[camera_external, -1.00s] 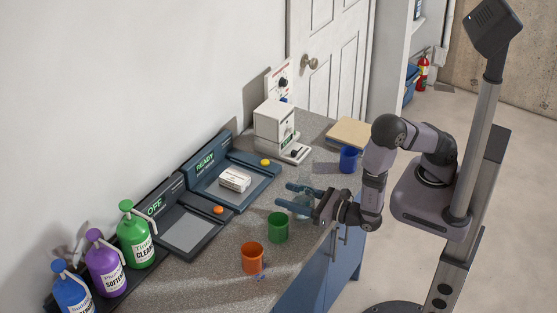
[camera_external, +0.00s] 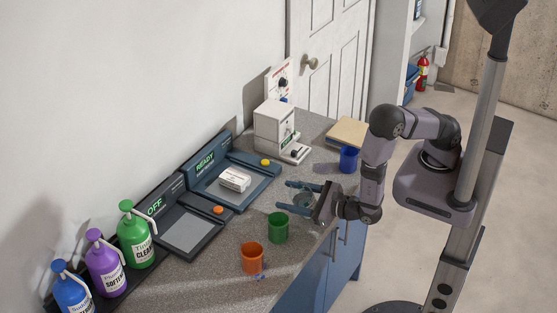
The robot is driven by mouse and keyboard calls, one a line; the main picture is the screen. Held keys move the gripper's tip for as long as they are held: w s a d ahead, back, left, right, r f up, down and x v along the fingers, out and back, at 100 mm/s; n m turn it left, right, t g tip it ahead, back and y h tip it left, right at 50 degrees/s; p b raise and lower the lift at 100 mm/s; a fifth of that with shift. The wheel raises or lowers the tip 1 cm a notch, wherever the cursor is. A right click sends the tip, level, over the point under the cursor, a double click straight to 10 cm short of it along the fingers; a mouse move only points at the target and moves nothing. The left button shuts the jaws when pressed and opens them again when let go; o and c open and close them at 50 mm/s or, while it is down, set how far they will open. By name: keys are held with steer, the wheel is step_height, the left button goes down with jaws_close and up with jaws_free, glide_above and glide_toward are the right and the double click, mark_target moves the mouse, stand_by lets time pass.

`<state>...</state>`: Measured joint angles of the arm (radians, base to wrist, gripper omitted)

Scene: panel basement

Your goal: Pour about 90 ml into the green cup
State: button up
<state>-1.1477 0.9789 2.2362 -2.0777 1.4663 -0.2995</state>
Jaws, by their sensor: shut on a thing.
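The green cup (camera_external: 278,228) stands upright on the counter near its front edge. My gripper (camera_external: 297,198) is shut on a clear glass vessel (camera_external: 304,198), just behind and to the right of the green cup. The vessel looks tilted between the fingers; its contents are too small to make out. I cannot tell whether any liquid is leaving it. The inside of the green cup is not clear from here.
An orange cup (camera_external: 252,259) stands left of the green cup, and a blue cup (camera_external: 348,159) stands farther back. Two dark panels, one reading READY (camera_external: 206,163) and one OFF (camera_external: 154,207), line the wall. Green, purple and blue jugs (camera_external: 105,262) stand at the left.

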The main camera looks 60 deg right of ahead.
steer(key=shift+r+n+p, duration=0.15)
steer(key=shift+n+p, duration=0.35)
steer(key=shift+p, duration=0.15)
steer(key=shift+a+r+n+g+p, duration=0.15)
steer(key=shift+r+n+g+p, duration=0.2)
steer(key=shift+p, duration=0.4)
steer(key=shift+d+f+n+g+h+p, duration=0.2)
steer(key=shift+f+n+h+p, duration=0.1)
steer(key=shift+f+n, duration=0.15)
steer(key=shift+d+f+n+g+h+p, duration=0.15)
steer(key=shift+f+n+h+p, duration=0.15)
steer(key=shift+f+n, duration=0.15)
steer(key=shift+s+d+f+n+h+p, duration=0.15)
steer(key=shift+d+f+n+h+p, duration=0.2)
steer(key=shift+n+p, duration=0.35)
steer(key=shift+d+r+n+g+h+p, duration=0.3)
steer(key=shift+r+n+p, duration=0.2)
steer(key=shift+p, duration=0.45)
steer(key=shift+s+d+r+n+g+h+p, duration=0.15)
steer(key=shift+d+n+g+h+p, duration=0.25)
steer(key=shift+n+p, duration=0.45)
steer(key=shift+a, duration=0.15)
steer(key=shift+a+n+h, duration=0.1)
steer(key=shift+n+h, duration=0.25)
steer(key=shift+n, duration=0.15)
